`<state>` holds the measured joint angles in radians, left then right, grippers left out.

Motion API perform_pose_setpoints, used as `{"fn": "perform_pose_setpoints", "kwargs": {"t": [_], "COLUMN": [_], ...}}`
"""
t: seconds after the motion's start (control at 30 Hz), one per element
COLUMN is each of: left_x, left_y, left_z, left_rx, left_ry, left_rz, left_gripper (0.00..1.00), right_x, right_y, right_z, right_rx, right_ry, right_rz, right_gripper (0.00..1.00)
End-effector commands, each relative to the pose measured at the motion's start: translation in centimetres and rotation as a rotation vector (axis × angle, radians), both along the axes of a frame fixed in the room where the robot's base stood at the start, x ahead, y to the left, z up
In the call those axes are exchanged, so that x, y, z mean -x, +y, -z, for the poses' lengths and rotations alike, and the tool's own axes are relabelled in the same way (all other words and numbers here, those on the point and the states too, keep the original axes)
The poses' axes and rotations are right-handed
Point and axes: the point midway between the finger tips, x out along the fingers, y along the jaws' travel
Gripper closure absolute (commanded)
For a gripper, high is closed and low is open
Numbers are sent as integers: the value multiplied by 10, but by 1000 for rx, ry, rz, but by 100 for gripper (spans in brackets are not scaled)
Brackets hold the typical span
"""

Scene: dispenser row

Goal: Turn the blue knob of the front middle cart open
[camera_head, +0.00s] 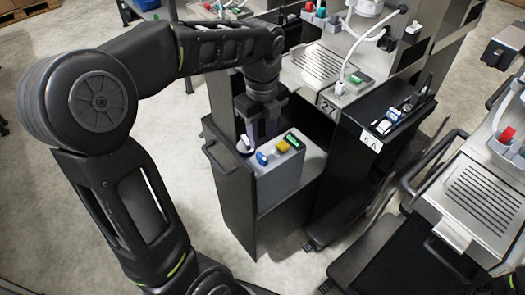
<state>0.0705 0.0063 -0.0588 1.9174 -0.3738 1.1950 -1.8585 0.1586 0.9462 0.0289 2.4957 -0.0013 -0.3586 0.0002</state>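A grey box (277,186) sits on a dark cart (228,190) near the middle of the view. A blue knob (262,158) is on its top, between a white knob (243,144) and a yellow knob (282,146). A green part (293,140) is at the right end of this row. My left gripper (262,130) points down just behind the white and blue knobs. Its two fingers look apart with nothing between them. The fingertips are partly hidden, so contact with a knob cannot be told. My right gripper is not in view.
A steel dispenser (318,66) marked 27 stands behind the cart. A black unit (376,140) with more knobs is to its right. Another dispenser (480,195) with a handle is at the right edge.

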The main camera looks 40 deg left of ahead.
Motion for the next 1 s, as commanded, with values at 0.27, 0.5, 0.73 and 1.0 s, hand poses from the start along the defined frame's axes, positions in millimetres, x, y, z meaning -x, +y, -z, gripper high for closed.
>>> {"fn": "perform_pose_setpoints", "kwargs": {"t": [0.27, 0.5, 0.73, 1.0], "left_x": [1, 1, 0, 0], "left_y": [0, 0, 0, 0], "left_z": [40, 68, 72, 72], "left_rx": [1, 0, 0, 0], "left_ry": [4, 2, 1, 1], "left_rz": [-1, -1, -1, -1], "left_gripper": [65, 65, 65, 78], "right_x": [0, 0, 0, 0], "right_y": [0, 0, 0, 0], "right_z": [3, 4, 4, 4], "right_rx": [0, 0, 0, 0], "right_ry": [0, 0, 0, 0], "right_rz": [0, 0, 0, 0], "right_gripper": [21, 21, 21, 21]}}
